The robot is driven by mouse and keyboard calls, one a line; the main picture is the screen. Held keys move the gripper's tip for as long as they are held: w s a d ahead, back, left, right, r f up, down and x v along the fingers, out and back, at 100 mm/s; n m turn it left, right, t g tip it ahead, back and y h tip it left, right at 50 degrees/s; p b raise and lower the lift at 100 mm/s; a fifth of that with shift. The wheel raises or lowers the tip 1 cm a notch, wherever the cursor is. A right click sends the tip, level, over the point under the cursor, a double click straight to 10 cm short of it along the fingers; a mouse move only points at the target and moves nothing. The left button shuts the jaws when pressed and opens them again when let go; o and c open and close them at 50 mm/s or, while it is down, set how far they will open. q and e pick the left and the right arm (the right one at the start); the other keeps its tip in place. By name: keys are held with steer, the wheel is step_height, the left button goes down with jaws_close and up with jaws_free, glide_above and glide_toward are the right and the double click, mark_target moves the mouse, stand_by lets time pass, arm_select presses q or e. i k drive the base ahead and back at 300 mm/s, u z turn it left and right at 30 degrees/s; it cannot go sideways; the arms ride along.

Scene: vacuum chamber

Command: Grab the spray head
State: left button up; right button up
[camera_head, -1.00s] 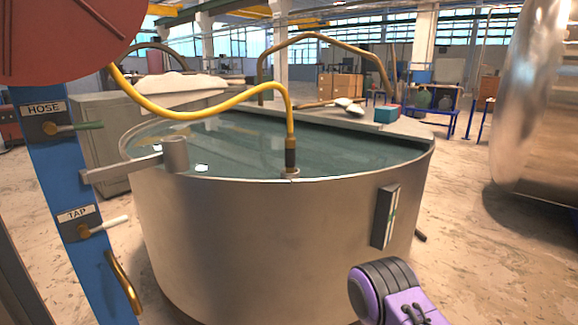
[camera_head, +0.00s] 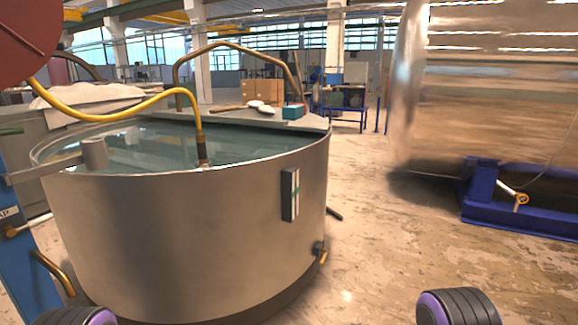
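A yellow hose (camera_head: 110,108) arches down from the left and ends in a dark fitting with a brass collar (camera_head: 201,147), which looks like the spray head. It stands upright at the near rim of the large round metal tank (camera_head: 180,230); I cannot tell how it is held there. Purple and black parts of my arms show at the bottom left and bottom right edges. Neither gripper is in view.
The tank holds greenish water (camera_head: 140,145). A board across its far side carries a teal block (camera_head: 293,111) and white objects (camera_head: 262,107). A blue post (camera_head: 28,260) with levers stands left. A large shiny cylinder (camera_head: 490,90) on a blue frame stands right. Floor right of the tank is clear.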

mark_target(200, 138)
steer(key=z, duration=0.3)
steer(key=k, duration=0.55)
steer(key=z, duration=0.95)
steer(key=i, duration=1.7)
steer(key=u, duration=0.45)
steer(key=i, duration=1)
steer(key=u, duration=0.75)
